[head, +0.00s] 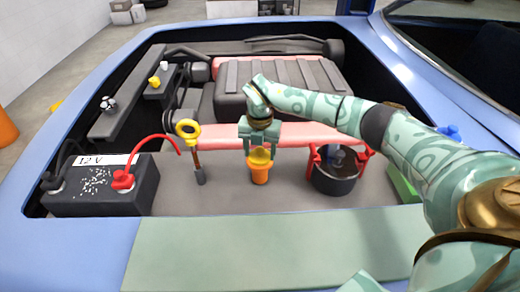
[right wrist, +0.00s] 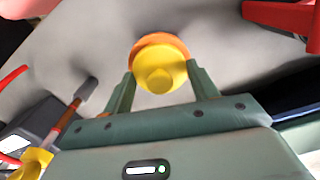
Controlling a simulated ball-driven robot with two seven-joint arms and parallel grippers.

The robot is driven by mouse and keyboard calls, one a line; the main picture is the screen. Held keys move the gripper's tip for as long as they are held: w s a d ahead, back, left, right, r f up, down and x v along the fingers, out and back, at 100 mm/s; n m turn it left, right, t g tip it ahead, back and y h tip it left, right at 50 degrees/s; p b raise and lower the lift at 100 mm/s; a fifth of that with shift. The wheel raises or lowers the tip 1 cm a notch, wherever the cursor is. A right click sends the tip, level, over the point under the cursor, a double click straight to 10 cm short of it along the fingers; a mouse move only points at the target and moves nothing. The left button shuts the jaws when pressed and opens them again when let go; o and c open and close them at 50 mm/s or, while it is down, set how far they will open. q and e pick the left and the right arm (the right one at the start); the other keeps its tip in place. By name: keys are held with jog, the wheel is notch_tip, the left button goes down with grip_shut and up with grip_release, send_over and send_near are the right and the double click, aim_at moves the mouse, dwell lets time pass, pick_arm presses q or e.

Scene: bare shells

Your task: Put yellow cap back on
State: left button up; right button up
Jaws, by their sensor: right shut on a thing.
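The yellow cap (head: 260,158) is at the top of an orange cup-shaped part (head: 260,175) in the engine bay. My right gripper (head: 259,150) comes down from above and is shut on the yellow cap. In the right wrist view, the two green fingers (right wrist: 160,85) are on either side of the yellow cap (right wrist: 160,78), and the orange rim (right wrist: 160,42) shows behind it. I cannot tell whether the cap is seated or just above the orange part. My left gripper is not in view.
A yellow-handled dipstick (head: 188,130) stands left of the cap. A black 12 V battery (head: 100,188) with a red lead is at the far left. A dark pot with red handles (head: 335,178) stands to the right. A green block (head: 402,188) is beyond it.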

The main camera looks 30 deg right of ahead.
jog(key=o, duration=1.5)
jog(key=shift+r+p, duration=3)
jog(key=shift+r, duration=0.55)
jog(key=shift+f, duration=0.1)
jog(key=shift+c, duration=1.3)
grip_shut()
